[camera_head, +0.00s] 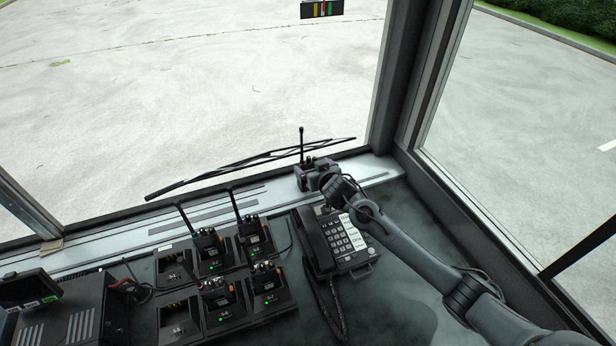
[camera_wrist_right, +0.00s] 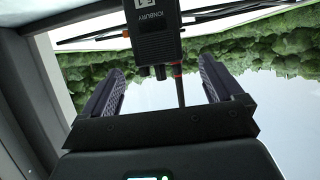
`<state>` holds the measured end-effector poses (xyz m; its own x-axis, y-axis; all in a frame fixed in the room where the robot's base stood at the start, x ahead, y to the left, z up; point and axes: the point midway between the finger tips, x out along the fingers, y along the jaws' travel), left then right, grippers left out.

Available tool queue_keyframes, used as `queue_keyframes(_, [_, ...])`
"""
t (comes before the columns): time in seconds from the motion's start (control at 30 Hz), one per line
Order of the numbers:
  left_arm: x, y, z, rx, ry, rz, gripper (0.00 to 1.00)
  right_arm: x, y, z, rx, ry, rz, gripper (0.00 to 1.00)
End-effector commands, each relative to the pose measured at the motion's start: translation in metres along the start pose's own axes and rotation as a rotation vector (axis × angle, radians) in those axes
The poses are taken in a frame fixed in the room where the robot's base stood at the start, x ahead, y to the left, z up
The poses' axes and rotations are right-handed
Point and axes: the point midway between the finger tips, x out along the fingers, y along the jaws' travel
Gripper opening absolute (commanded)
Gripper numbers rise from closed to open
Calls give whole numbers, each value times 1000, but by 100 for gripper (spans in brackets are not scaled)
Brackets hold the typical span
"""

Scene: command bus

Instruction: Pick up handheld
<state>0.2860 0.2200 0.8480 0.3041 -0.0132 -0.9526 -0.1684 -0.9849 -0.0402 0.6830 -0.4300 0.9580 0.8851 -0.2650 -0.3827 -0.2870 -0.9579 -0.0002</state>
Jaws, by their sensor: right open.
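A black handheld radio (camera_head: 302,146) with a thin antenna stands upright on the ledge under the windshield, mostly hidden behind my right gripper (camera_head: 316,174). In the right wrist view the handheld (camera_wrist_right: 153,38) appears upside down, with its knobs and antenna toward my right gripper (camera_wrist_right: 160,88). The two fingers are wide apart, with the top of the handheld between their lines and gaps on both sides. Whether any part touches a finger cannot be told. More handhelds (camera_head: 210,248) stand in a charger on the dashboard. My left gripper is out of view.
A desk phone (camera_head: 340,240) with a corded handset sits beneath my right forearm. The multi-slot charger (camera_head: 172,268) has empty slots on its left. A wiper (camera_head: 250,165) lies beyond the ledge outside. A dark box (camera_head: 75,305) stands at lower left. The ledge left of the handheld is clear.

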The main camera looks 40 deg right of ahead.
Motion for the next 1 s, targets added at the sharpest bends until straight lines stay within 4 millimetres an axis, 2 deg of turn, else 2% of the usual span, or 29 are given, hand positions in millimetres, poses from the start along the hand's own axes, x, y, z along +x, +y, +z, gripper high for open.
queue_keyframes(0.5, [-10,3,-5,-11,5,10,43,46,0,2,0,0,1,94])
queue_keyframes(0.83, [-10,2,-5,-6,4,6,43,51,0,4,0,0,0,94])
queue_keyframes(0.87, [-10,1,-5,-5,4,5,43,51,0,4,0,0,0,92])
queue_keyframes(1.0, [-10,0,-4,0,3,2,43,50,0,4,0,0,1,71])
